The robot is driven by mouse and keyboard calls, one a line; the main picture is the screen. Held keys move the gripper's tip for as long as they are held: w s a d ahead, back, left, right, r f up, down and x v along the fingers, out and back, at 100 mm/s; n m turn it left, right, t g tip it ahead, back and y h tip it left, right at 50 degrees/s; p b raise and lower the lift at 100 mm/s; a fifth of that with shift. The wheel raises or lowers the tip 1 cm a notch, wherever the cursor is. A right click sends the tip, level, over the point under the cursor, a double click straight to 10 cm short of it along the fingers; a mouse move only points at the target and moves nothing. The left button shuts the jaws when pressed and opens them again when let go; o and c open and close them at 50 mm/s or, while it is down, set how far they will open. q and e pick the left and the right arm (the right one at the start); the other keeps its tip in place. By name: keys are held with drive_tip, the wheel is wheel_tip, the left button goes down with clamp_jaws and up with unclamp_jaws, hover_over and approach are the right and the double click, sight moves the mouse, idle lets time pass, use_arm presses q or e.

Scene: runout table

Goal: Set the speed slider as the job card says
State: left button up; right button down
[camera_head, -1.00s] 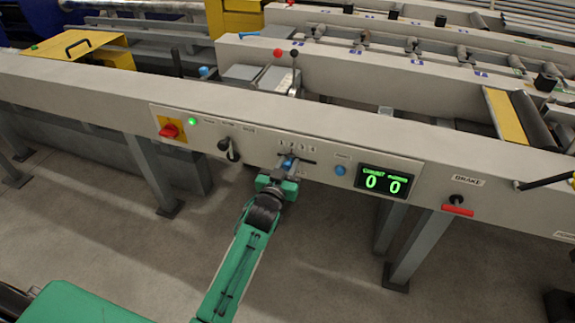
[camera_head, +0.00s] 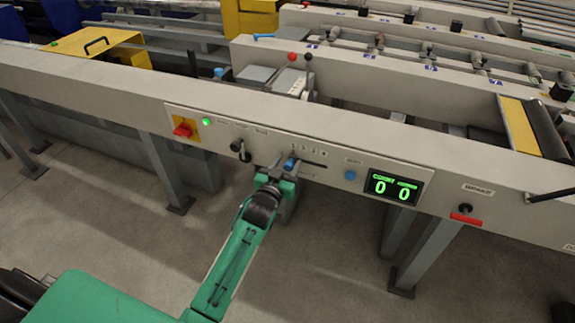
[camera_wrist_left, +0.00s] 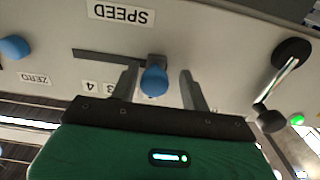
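The blue speed slider knob (camera_head: 290,164) is at the left part of its dark slot on the grey control panel, below the printed numbers. In the left wrist view the knob (camera_wrist_left: 154,80) lies between the fingers of my left gripper (camera_wrist_left: 160,90), under the SPEED label (camera_wrist_left: 120,13). The fingers stand apart; the left one is close to the knob, with a clear gap on the right. Whether it touches is unclear. In the head view the left gripper (camera_head: 280,176) is at the slider. The exact setting is unclear, and I see no readable job card. My right gripper is not visible.
A blue ZERO button (camera_head: 350,175) and a display (camera_head: 394,188) reading 0 0 are right of the slider. A black-knobbed lever (camera_head: 240,148), green lamp (camera_head: 206,121) and red switch (camera_head: 183,130) are left. A red brake handle (camera_head: 466,219) is further right.

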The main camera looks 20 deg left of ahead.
use_arm(q)
drive_tip(key=shift+s, duration=0.55)
drive_tip(key=s+p, duration=0.1)
drive_tip(key=s, duration=1.1)
drive_tip(key=shift+s+a, duration=0.2)
drive_tip(key=shift+s, duration=0.15)
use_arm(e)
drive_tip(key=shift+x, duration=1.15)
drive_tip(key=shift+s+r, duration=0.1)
